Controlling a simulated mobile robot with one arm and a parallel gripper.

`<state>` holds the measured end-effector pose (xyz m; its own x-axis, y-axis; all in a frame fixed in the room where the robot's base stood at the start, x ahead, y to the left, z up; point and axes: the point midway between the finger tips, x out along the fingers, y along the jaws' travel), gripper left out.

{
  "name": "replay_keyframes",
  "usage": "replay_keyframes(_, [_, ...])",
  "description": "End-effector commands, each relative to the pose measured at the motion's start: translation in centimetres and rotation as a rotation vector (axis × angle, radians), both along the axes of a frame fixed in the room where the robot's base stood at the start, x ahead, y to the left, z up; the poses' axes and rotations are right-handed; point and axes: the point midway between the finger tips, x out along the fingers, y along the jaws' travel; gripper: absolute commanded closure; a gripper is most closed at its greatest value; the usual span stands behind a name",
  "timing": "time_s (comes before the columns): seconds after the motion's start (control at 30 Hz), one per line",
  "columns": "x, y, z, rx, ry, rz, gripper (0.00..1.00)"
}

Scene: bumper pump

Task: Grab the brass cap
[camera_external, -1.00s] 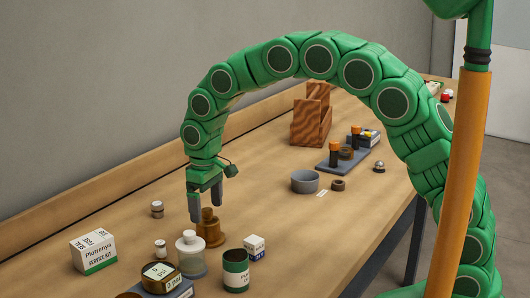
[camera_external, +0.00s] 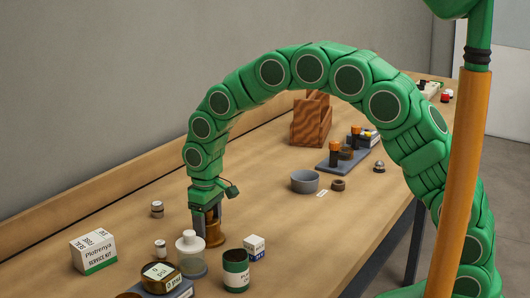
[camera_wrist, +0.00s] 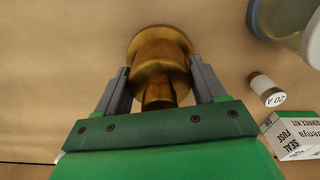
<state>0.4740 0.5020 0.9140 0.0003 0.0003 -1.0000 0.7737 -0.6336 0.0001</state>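The brass cap (camera_external: 215,238) stands upright on the wooden bench (camera_external: 290,225), partly hidden behind my gripper in the external view. In the wrist view the brass cap (camera_wrist: 158,48) shows a wide round base and a narrower knob toward the palm. My gripper (camera_external: 208,226) points down over it. In the wrist view my gripper (camera_wrist: 159,68) has one finger on each side of the knob, with visible gaps between the fingers and the knob. The fingers are apart and not closed on it.
A white-topped jar (camera_external: 190,255) stands close by, in front and to the left. A green can (camera_external: 236,270), a small white box (camera_external: 254,246) and a small white-capped vial (camera_external: 160,249) are near. A grey bowl (camera_external: 305,181) sits farther back.

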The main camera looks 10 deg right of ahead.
Motion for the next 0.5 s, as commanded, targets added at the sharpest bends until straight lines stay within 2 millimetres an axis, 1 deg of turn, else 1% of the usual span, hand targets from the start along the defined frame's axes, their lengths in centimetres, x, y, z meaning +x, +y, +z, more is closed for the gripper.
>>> replay_keyframes(0.03, [-0.01, 0.00, -0.01, 0.000, 0.000, 0.000, 0.43])
replay_keyframes(0.23, [-0.02, -0.01, -0.02, -0.001, 0.001, 0.000, 0.74])
replay_keyframes(0.5, [-0.01, 0.01, 0.11, 0.000, 0.000, 0.000, 0.75])
